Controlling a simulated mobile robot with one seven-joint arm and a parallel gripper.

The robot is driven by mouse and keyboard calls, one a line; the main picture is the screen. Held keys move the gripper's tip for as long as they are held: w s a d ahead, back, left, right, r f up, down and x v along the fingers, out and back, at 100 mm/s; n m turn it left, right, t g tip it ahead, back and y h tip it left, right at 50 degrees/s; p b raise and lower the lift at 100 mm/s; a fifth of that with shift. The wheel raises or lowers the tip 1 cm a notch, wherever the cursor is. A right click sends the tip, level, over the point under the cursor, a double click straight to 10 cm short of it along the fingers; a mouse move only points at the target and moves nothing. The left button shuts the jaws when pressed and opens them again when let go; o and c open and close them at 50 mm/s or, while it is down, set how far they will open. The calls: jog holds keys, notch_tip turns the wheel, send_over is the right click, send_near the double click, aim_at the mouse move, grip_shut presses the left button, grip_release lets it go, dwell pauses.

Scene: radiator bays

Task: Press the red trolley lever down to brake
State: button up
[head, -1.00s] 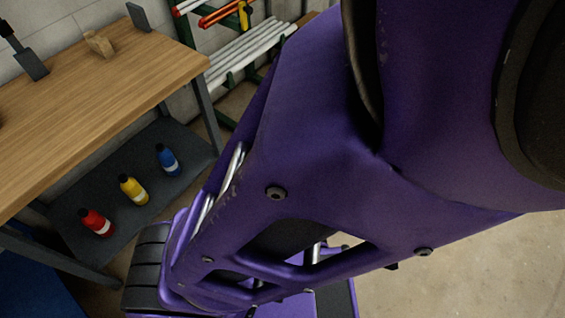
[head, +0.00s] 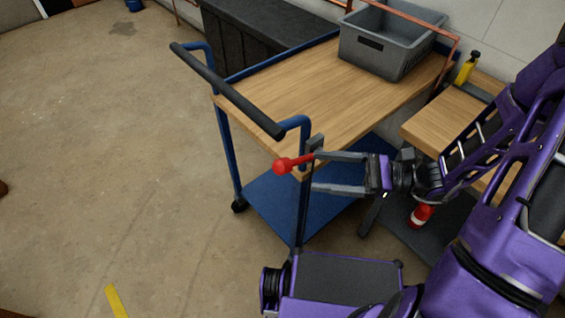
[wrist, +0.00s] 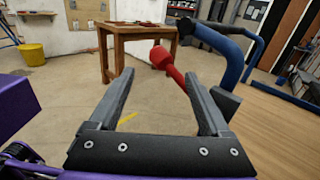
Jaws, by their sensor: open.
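The red trolley lever (head: 290,163) sticks out to the left from the near corner of the trolley, just below its handle. It has a rounded knob at its end and lies roughly level. The blue-framed trolley (head: 300,90) has a wooden top and a dark handle bar. My gripper (head: 316,172) is open, coming in from the right at that corner, with a blue post between its fingers in this view. In the wrist view the lever (wrist: 168,64) shows ahead, its knob between the fingertips and its stem near the right finger. I cannot tell whether they touch.
A grey bin (head: 385,45) stands on the trolley's far end. A wooden workbench (head: 435,125) with a yellow bottle (head: 467,68) is at the right, a red bottle (head: 421,215) on its lower shelf. Open floor lies left of the trolley.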

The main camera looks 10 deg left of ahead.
aim_at(282, 167)
jog(key=a, duration=0.9)
jog(key=shift+s, duration=0.1)
grip_shut()
